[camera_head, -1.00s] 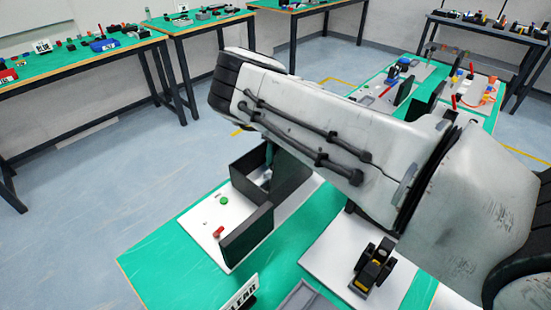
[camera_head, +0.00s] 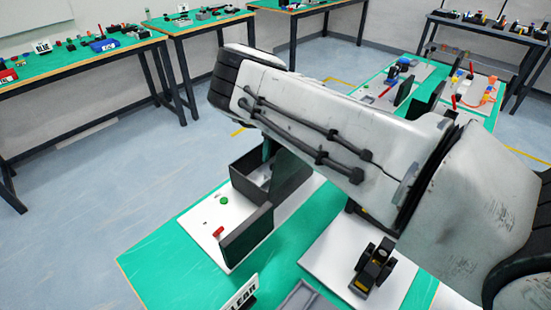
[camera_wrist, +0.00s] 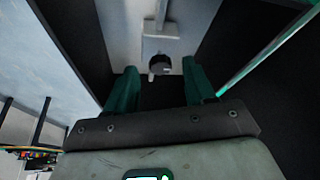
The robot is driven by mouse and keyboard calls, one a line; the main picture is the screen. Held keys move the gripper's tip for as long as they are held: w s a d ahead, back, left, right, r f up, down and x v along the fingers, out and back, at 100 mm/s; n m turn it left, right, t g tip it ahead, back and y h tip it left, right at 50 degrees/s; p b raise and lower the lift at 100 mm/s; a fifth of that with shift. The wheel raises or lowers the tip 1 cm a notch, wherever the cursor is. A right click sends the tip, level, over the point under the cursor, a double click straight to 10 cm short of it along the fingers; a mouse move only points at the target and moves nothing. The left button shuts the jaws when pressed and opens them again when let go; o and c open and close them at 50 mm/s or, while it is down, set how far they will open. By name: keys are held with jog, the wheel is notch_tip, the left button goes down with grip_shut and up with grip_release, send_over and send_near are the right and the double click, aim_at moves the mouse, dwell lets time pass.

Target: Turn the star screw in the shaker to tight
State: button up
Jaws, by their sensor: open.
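The shaker is a black-walled open box (camera_head: 252,177) on a white base in the head view, partly hidden by my arm. Its dark walls (camera_wrist: 257,25) flank a pale panel in the wrist view. On that panel is a light grey block with a small dark round part (camera_wrist: 158,64), which may be the star screw; its star shape cannot be made out. My gripper (camera_wrist: 161,76) has green fingers spread apart, one on each side of this dark part. They look empty, and contact cannot be told. In the head view the fingers are mostly hidden behind my arm.
The white base holds a green button (camera_head: 224,200) and a red part (camera_head: 218,232). A black upright panel (camera_head: 246,238) stands beside them. A black and yellow device (camera_head: 373,266) stands on a white plate. The green table (camera_head: 160,268) is clear at the front left.

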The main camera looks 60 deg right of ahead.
jog(key=b+v, duration=0.1)
jog(key=v, duration=0.9)
